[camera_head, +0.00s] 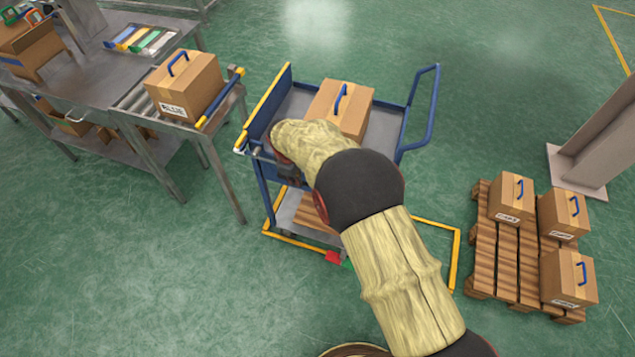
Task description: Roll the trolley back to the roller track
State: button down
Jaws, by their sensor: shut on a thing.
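The blue trolley (388,128) stands in the middle of the head view, with a grey top deck and a lower shelf. A cardboard box with a blue handle (345,105) sits on its top deck. My gripper (288,174) is at the trolley's near side, below the deck edge, and is shut on part of the trolley; the arm hides much of the grip. The roller track (133,97) is to the left, with a labelled box (186,86) on it and a yellow-and-blue bar (220,98) at its end. A gap of floor separates track and trolley.
A yellow floor outline (457,260) lies around and beneath the trolley. A wooden pallet (497,262) with several boxes is at the right, near a grey post (600,145). A metal workbench (85,75) is at upper left. Green floor behind the trolley is clear.

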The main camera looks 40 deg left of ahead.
aim_at(283, 178)
jog(key=a, duration=0.2)
jog(key=s+a, duration=0.1)
jog(key=a, duration=0.1)
jog(key=shift+s+a, duration=0.15)
jog(key=shift+a, duration=0.15)
jog(key=shift+a, duration=0.1)
jog(key=c, duration=2.1)
grip_release()
jog(key=shift+a, duration=0.1)
jog(key=shift+c, duration=0.2)
jog(key=shift+o, duration=1.3)
jog(key=shift+r, duration=0.1)
notch_tip(283, 178, up, 12)
jog(key=s, duration=0.2)
jog(key=shift+d+f, duration=0.25)
jog(key=shift+d, duration=0.15)
